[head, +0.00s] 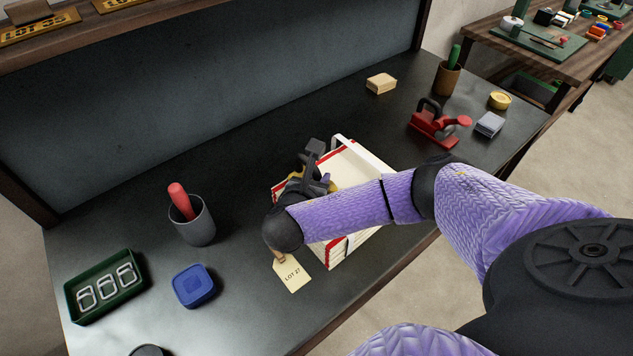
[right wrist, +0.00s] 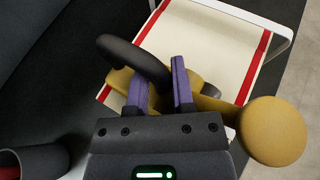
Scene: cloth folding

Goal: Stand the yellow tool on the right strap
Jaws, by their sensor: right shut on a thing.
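The yellow tool (right wrist: 272,130) has a round yellow knob and a black curved handle. My right gripper (right wrist: 160,86) is shut on it, its fingers on either side of the handle. In the head view my right gripper (head: 314,168) is over the bundle and hides most of the tool; only a little yellow (head: 334,187) shows. The bundle (head: 345,172) is a white stack with red edges. A white strap (head: 368,157) stands up along its right side and also shows in the right wrist view (right wrist: 284,38). Whether the tool touches the bundle I cannot tell. My left gripper is out of view.
A grey cup with a red handle (head: 194,220), a blue box (head: 194,286) and a green tray (head: 74,306) are left. A red tool (head: 436,124), a tan block (head: 381,83) and a brown cup (head: 447,79) are behind and right. A tag (head: 292,274) lies in front.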

